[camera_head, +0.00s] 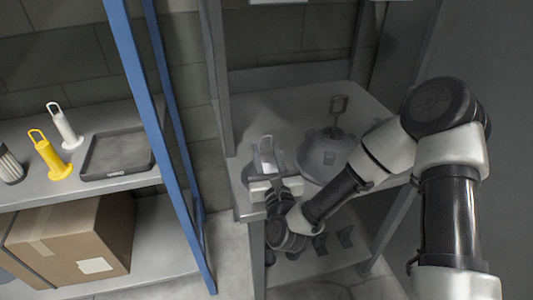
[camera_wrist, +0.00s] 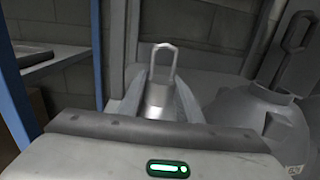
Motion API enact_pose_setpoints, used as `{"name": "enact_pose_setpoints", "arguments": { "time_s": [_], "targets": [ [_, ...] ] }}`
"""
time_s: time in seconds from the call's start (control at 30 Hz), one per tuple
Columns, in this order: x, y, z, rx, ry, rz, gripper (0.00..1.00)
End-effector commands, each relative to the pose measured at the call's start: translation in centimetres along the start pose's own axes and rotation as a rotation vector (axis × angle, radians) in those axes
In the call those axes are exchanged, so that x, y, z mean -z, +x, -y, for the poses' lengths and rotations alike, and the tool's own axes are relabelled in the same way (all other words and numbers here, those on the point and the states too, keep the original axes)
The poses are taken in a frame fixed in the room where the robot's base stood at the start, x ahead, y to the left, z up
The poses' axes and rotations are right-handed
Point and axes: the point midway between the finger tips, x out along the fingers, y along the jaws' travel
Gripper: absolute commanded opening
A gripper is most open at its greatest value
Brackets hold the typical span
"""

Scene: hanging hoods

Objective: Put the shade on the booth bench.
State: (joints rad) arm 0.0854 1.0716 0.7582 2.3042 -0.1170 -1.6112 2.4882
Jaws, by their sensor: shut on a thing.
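My gripper (camera_head: 268,170) is shut on a light grey piece with an upright loop handle (camera_head: 267,145), which I take to be the shade. In the wrist view its loop and pale neck (camera_wrist: 160,97) stand upright between the two fingers. Its lower part is hidden behind my gripper. The grey booth bench (camera_head: 290,103) is below and behind it. My gripper is over the bench's front left part. I cannot tell whether the held piece touches the bench top.
A wide grey hood (camera_head: 322,158) with a dark loop handle stands on the bench, close right of my gripper. A blue rack post (camera_head: 160,130) is at left. The rack shelf holds a yellow handled piece (camera_head: 50,157), a white one (camera_head: 64,127) and a dark tray (camera_head: 117,155). The back bench top looks clear.

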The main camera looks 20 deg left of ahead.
Motion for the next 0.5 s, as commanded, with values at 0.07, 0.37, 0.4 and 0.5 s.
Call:
{"name": "enact_pose_setpoints", "arguments": {
  "time_s": [0.07,0.37,0.4,0.5],
  "targets": [
    [-0.12,0.04,-0.03,-0.001,0.000,0.003,0.00],
    [0.19,0.01,0.02,0.000,0.000,0.002,0.37],
    [0.16,0.01,0.02,0.000,0.000,0.002,0.43],
    [0.17,0.01,0.01,0.000,0.000,0.001,0.50]
  ]
}}
